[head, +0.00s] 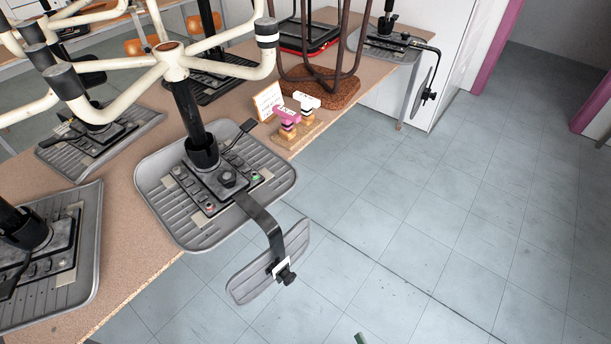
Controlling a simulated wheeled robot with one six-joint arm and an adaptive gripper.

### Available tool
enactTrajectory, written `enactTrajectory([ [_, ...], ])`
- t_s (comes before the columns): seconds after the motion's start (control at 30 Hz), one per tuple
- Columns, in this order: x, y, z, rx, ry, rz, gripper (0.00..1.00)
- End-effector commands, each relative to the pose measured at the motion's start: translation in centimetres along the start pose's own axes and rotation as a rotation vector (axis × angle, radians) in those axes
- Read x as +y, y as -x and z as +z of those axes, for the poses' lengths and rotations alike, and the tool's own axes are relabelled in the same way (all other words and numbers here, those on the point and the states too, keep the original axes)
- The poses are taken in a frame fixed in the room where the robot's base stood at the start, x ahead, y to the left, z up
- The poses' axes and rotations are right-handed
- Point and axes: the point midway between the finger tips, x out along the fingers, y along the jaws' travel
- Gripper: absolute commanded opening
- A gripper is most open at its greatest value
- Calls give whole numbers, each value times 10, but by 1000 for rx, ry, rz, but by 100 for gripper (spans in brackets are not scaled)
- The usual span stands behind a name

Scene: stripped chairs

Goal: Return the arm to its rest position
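My gripper and arm do not show clearly in the head view. A small grey-green tip (360,338) pokes in at the bottom edge, and I cannot tell what it belongs to. No object held by me is in view. The nearest thing is an upturned chair part (215,185), a grey ribbed seat plate lying on the table (120,235). A black bent bracket with a grey back pad (268,262) hangs from it past the table edge.
A white handled piece (306,101), a pink handled piece (287,117) and a small card (267,100) stand near the table edge. Cream chair legs (215,37) rise above the table. Another seat plate (372,46) lies farther back. The tiled floor (450,220) at right is clear.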

Motion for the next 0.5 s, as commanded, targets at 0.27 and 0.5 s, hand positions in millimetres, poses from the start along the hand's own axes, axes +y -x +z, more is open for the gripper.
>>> enactTrajectory([
  [0.27, -17, 82, -61, 13, 128, 194, 91],
  [0.5, -34, 140, -118, -43, 222, 337, 91],
])
